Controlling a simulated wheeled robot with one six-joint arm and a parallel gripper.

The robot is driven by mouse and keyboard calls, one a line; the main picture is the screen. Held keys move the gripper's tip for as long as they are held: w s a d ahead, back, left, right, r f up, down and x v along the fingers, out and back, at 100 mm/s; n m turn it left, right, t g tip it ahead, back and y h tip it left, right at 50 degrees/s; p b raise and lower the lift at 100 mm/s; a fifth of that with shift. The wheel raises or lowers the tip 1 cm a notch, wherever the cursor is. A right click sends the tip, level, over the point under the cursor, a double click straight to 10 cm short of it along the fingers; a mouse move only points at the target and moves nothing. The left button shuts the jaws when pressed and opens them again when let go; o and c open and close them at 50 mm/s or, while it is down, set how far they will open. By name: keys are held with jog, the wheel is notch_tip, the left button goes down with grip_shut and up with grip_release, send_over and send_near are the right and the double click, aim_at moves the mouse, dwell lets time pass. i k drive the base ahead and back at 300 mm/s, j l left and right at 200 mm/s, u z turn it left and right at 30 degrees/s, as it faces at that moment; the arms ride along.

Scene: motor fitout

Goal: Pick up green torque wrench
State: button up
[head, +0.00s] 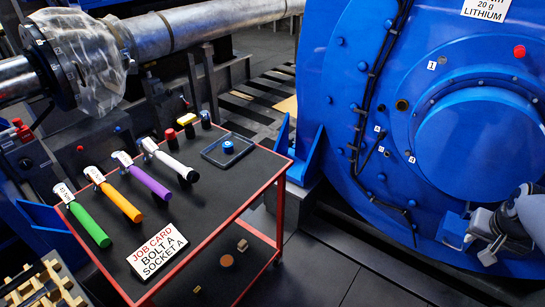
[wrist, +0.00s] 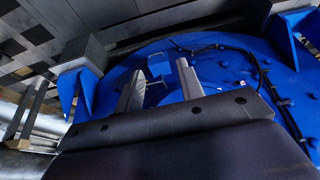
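The green torque wrench (head: 87,222) lies on the black top of the red-framed cart, at its near left. Its silver head with a white label points toward the back left edge. An orange (head: 120,203), a purple (head: 147,180) and a white-handled wrench (head: 175,164) lie beside it in a row to the right. My gripper (head: 490,240) is at the far right of the head view, in front of the blue motor and well away from the cart. In the wrist view its two fingers (wrist: 160,84) stand apart with nothing between them. The green wrench is not in the wrist view.
The cart (head: 208,249) carries a job card (head: 158,251), a small tray (head: 228,149) with a blue part, and several coloured-capped sockets at the back. The large blue motor (head: 340,100) fills the right. Dark floor lies between.

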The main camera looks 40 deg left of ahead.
aim_at(62, 190)
jog(key=u, duration=1.55)
jog(key=i+j+u, duration=0.15)
jog(key=u, duration=0.3)
jog(key=i+j+u, duration=0.1)
jog(key=u, duration=0.4)
jog(key=i+u, duration=0.3)
jog(key=u, duration=0.15)
jog(key=i+l, duration=0.1)
jog(key=i, duration=0.4)
